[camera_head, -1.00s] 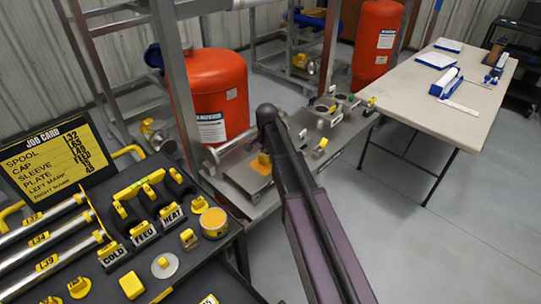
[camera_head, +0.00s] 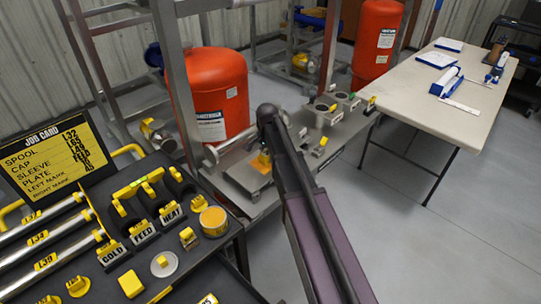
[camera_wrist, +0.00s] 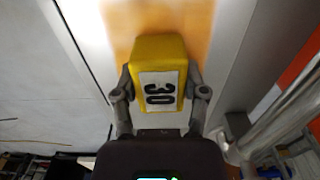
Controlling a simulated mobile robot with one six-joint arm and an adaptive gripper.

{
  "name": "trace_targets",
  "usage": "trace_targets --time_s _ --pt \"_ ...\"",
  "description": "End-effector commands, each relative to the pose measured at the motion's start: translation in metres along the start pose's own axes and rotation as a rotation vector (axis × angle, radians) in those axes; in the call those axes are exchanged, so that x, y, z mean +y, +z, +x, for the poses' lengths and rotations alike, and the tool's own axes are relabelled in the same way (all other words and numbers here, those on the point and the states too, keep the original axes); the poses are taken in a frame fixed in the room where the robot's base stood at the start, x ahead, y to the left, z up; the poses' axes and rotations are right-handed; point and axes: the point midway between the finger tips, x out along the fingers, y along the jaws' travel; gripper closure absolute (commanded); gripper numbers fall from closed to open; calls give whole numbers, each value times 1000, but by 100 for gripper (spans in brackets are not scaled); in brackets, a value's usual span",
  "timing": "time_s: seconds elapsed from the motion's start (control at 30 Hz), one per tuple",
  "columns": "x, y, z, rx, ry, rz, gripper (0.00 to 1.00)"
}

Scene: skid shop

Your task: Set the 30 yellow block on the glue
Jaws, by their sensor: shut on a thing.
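The yellow block marked 30 (camera_wrist: 160,62) is between the two fingers of my gripper (camera_wrist: 161,88) in the wrist view, its label facing the camera. My gripper is shut on its sides. The orange glue patch (camera_wrist: 200,18) shows behind the block on a grey metal surface. I cannot tell whether the block touches the glue. In the head view, the orange patch (camera_head: 261,164) lies on a plate on the low metal skid, left of my arm. My arm largely hides the gripper and block there.
A red tank (camera_head: 208,85) stands behind the skid (camera_head: 320,160), with metal uprights around it. A black workbench with a job card (camera_head: 45,160), rods and yellow-labelled parts is at left. A pale table (camera_head: 470,100) is at right. The floor between is clear.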

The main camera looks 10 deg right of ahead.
Motion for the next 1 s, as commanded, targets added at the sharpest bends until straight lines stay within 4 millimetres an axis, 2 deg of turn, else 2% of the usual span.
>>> trace_targets --time_s 0.33,0.37,0.4,0.5,0.83,0.87,1.0 --pt "0 0 1 0 0 0 86" --pt "0 0 1 0 0 0 41" --pt "0 0 1 0 0 0 29" --pt "0 0 1 0 0 0 4" --pt "0 0 1 0 0 0 4" --pt "0 0 1 0 0 0 13" --pt "0 0 1 0 0 0 14"
